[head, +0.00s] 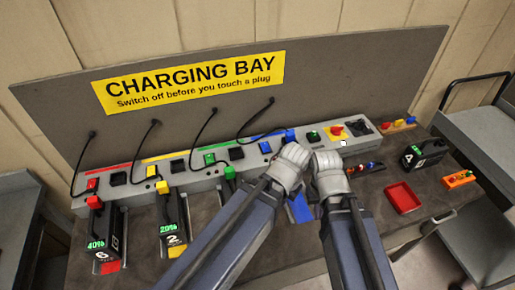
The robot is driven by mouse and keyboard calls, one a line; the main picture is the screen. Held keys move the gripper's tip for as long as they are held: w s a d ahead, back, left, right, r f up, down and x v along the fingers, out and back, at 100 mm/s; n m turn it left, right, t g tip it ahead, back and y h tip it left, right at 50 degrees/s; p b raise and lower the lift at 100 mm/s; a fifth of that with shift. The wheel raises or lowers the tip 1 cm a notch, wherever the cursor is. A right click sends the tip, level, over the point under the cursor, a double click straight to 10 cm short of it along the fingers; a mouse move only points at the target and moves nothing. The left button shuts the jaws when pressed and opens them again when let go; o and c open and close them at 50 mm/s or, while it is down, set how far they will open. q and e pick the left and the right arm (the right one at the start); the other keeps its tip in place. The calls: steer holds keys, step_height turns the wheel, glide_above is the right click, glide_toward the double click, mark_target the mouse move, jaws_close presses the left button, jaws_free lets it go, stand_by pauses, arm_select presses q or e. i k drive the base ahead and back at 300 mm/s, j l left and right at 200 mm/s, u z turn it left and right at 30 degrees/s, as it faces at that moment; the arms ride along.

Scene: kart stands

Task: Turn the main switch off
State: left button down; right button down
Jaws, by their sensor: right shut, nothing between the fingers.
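The charging console (225,163) runs along the back of the bench under a yellow "CHARGING BAY" sign (190,80). Near its right end is a red knob on a yellow plate (336,131), which looks like the main switch; its exact setting is too small to read. A dark round part (360,128) sits to its right and a green button or lamp (313,135) to its left. My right gripper (326,158) is shut and empty, just below the red knob; I cannot tell whether it touches the console. My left gripper (293,154) is beside it, its fingers hidden.
Battery 6 (97,235) and battery 2 (172,225) stand in front of the console at left. Battery 4 (424,153), a red tray (403,198) and an orange holder (460,179) are on the right. A grey cart (480,135) stands beyond the bench's right end.

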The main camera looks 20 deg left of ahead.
mark_target(336, 131)
steer(key=l+z, duration=0.15)
steer(key=l, duration=0.2)
steer(key=i+l+z, duration=0.15)
steer(key=l, duration=0.2)
steer(key=i+l+z, duration=0.15)
steer(key=l, duration=0.2)
steer(key=l+z, duration=0.15)
steer(key=l, duration=0.2)
steer(key=i, duration=0.05)
